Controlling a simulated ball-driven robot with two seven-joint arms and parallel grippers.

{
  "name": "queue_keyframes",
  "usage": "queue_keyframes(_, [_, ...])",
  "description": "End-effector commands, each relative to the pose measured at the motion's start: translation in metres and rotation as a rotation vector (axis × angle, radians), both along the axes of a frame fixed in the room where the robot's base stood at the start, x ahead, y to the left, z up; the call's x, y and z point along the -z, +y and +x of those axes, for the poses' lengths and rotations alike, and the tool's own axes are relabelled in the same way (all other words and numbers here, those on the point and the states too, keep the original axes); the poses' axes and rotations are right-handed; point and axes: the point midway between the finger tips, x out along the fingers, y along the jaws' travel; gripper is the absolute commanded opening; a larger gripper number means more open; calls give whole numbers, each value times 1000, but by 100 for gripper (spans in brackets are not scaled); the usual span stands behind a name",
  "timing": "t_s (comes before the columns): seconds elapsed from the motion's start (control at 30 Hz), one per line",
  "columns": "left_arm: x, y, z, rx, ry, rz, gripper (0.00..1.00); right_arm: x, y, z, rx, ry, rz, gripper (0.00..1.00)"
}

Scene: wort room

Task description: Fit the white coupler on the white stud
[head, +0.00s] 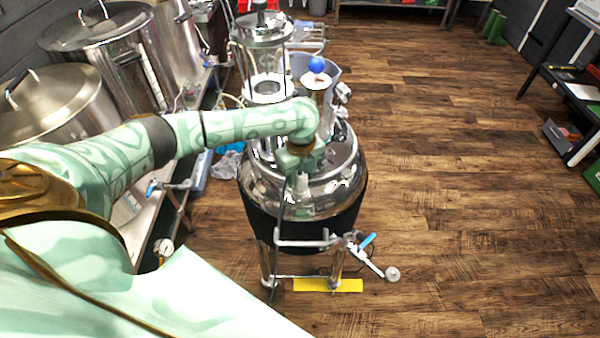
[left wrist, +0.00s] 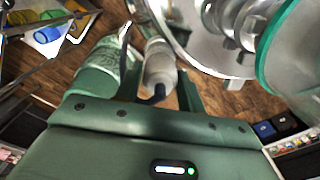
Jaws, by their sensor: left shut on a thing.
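My left gripper (head: 301,170) is in front of the upper side of the shiny steel vessel (head: 262,180), pointing down. It is shut on a whitish, rounded piece that I take to be the white coupler (left wrist: 159,66). In the left wrist view the coupler sits between the green fingers of the left gripper (left wrist: 160,82), with a dark hose at its near end. In the head view only a small pale part of the coupler (head: 302,185) shows below the gripper. I cannot make out the white stud for certain. My right gripper is not in view.
Large steel pots (head: 60,115) stand along the left. A valve with a blue lever (head: 367,240) and pipe sticks out low on the vessel's right. A yellow strip (head: 328,285) lies below the vessel. The wooden floor (head: 470,190) to the right is clear.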

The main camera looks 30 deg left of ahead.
Motion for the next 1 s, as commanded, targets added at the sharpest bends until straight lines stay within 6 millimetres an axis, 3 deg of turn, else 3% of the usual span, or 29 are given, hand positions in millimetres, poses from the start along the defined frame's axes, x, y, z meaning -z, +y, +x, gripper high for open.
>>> queue_keyframes(0.93, [13, 0, 0, -2, 1, 0, 16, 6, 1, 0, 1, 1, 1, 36])
queue_keyframes(0.97, [13, 0, 0, -2, 0, 0, 47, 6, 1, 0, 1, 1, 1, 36])
queue_keyframes(1.0, [12, 0, 0, -1, 0, 0, 48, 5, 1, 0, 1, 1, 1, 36])
